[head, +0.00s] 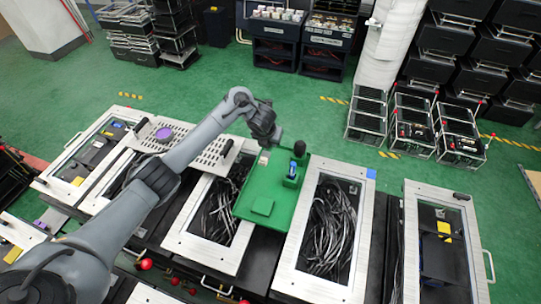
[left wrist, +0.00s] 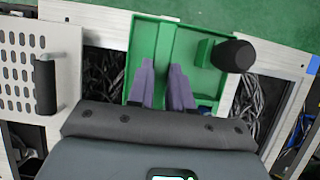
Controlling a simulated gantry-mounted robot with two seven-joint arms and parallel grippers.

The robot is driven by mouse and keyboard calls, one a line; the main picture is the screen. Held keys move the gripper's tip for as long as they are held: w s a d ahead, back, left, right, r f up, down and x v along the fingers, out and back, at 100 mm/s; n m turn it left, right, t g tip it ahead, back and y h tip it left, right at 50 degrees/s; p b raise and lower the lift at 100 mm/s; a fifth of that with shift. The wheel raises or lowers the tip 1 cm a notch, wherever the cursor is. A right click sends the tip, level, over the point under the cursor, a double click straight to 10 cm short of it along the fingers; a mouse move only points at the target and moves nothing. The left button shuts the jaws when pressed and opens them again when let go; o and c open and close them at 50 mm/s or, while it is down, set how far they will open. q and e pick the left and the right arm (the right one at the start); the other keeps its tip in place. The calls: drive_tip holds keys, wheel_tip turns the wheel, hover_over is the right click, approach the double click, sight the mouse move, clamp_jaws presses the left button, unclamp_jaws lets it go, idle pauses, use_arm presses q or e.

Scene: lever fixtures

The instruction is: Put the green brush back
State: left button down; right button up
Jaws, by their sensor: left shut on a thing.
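My left gripper (head: 270,143) is over the back left edge of a green tray-like fixture (head: 250,195). In the left wrist view its two purple fingers (left wrist: 164,75) stand a little apart with green between them. It is shut on a green thing that I take to be the green brush; its outline merges with the green fixture (left wrist: 200,30) behind, so its shape and any contact with the fixture are unclear. A black knob (head: 299,148) stands on the fixture beside the gripper and also shows in the left wrist view (left wrist: 235,55). My right gripper is not in view.
A perforated metal plate with a black handle (left wrist: 46,85) lies left of the fixture. Open frames of dark cables (head: 327,225) flank it. A small blue item (head: 293,170) and a green block (head: 263,206) are on the fixture. A yellow-marked frame (head: 443,230) is at right.

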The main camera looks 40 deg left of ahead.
use_arm(q)
drive_tip(key=f, duration=0.5)
drive_tip(key=shift+s+d+b, duration=0.1)
drive_tip(key=shift+s+b, duration=0.1)
drive_tip(key=shift+b, duration=0.1)
drive_tip(key=shift+f, duration=2.05)
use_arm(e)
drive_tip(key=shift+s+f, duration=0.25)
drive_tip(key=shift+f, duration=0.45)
use_arm(q)
drive_tip(key=shift+w+f+b, duration=0.1)
drive_tip(key=shift+b, duration=0.25)
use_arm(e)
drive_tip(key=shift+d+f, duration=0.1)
use_arm(q)
drive_tip(key=c, duration=1)
unclamp_jaws()
